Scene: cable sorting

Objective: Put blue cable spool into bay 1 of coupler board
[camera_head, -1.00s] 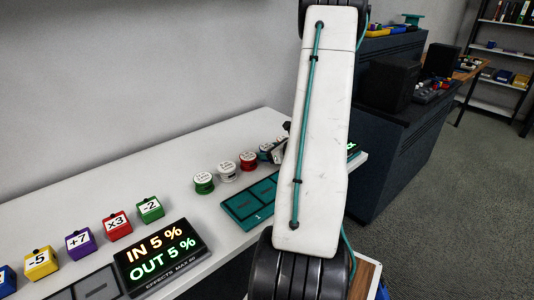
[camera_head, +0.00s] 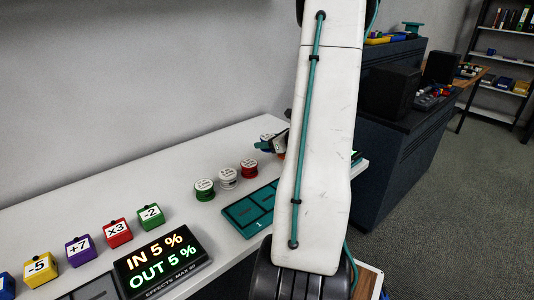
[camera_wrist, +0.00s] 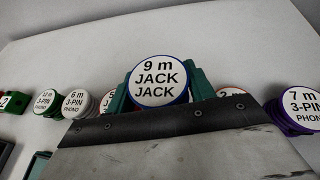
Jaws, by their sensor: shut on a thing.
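The blue cable spool (camera_wrist: 160,82), with a white top reading "9 m JACK JACK" and a thin blue rim, is between the teal fingers of my gripper (camera_wrist: 160,92) in the wrist view. My gripper is shut on it and holds it above the white table. In the head view my gripper (camera_head: 269,144) is behind the row of spools, partly hidden by my arm. The teal coupler board (camera_head: 242,213) lies near the table's front edge. The number 1 shows on its near left part; my arm hides its right part.
A green spool (camera_head: 204,190), a white spool (camera_head: 227,178) and a red spool (camera_head: 249,168) stand behind the board. A purple spool (camera_wrist: 298,110) shows at right in the wrist view. Numbered blocks and a lit display (camera_head: 162,265) occupy the table's left.

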